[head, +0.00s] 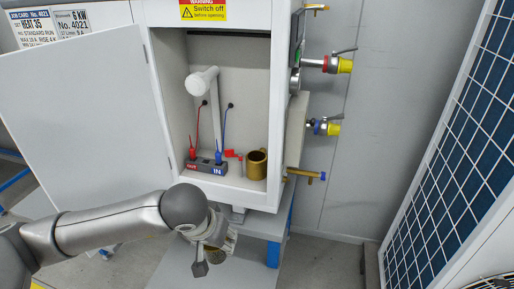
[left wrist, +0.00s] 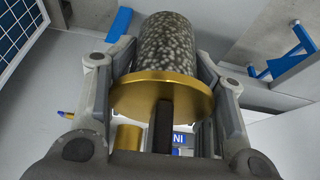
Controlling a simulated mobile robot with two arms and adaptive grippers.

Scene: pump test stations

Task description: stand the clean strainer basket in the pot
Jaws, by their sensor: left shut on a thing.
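My left gripper (left wrist: 163,100) is shut on a strainer basket (left wrist: 165,50), with a finger on each side. The basket has a grey speckled mesh body, a brass flange (left wrist: 150,92) and a dark handle (left wrist: 165,125) towards the wrist. In the head view my left gripper (head: 212,245) is in front of and below the open cabinet; the basket is hard to make out there. A brass pot (head: 257,164) stands upright on the cabinet floor at the right. Its inside is barely visible. My right gripper is not in view.
The white cabinet (head: 206,100) has its door (head: 85,115) swung open to the left. Left of the pot are a terminal block (head: 206,167) with red and blue leads and a red-handled valve (head: 234,155). A white pipe (head: 202,82) stands behind. Taps (head: 335,128) project outside right.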

